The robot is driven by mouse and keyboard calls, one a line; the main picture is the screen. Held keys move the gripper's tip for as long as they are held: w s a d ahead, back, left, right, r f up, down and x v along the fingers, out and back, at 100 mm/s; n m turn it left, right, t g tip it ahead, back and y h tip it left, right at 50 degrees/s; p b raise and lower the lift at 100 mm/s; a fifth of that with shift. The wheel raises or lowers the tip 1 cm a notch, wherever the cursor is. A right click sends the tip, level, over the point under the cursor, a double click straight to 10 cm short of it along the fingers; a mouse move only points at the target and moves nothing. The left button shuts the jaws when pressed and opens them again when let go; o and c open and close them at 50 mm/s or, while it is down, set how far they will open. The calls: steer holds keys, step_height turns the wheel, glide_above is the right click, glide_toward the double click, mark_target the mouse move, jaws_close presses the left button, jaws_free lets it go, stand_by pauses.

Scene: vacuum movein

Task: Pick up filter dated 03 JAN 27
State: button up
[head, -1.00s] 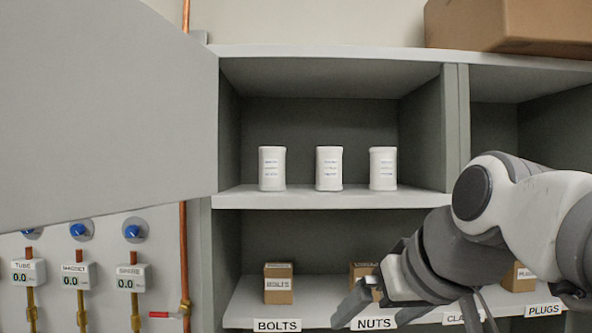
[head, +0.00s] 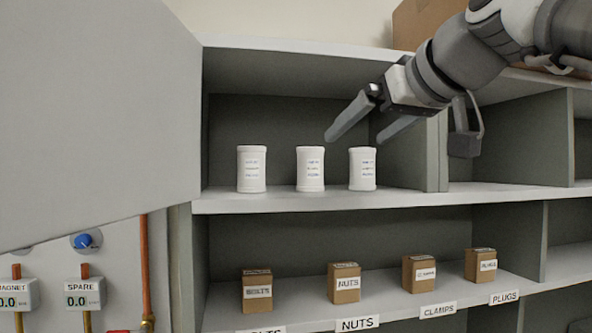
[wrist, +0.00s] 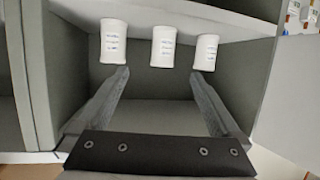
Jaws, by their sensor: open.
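Three white cylindrical filters stand upright in a row on the upper shelf: the left filter (head: 251,169), the middle filter (head: 310,169) and the right filter (head: 362,168). Each has a small printed label, too small to read, so I cannot tell which is dated 03 JAN 27. My gripper (head: 355,136) is open and empty, above and in front of the middle and right filters.
The upper shelf (head: 300,202) sits in a grey cabinet with a divider (head: 437,150) right of the filters. An open door (head: 95,120) stands at left. Labelled boxes, including a nuts box (head: 344,283), line the lower shelf. A cardboard box (head: 425,22) lies on top.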

mark_target(317, 159)
steer(key=p+x, duration=0.2)
steer(key=x, duration=0.9)
steer(key=shift+w+a, duration=0.15)
steer(key=shift+w, duration=0.15)
steer(key=w+a, duration=0.1)
steer(key=w+p, duration=0.1)
steer(key=w+a+p, duration=0.1)
steer(key=w, duration=0.1)
steer(key=shift+w+a+f, duration=0.1)
steer(key=shift+a+f, duration=0.2)
steer(key=shift+w+a+f, duration=0.1)
steer(key=shift+w+f, duration=0.05)
steer(key=shift+w, duration=0.1)
steer(key=shift+c, duration=0.2)
steer(key=c, duration=1.5)
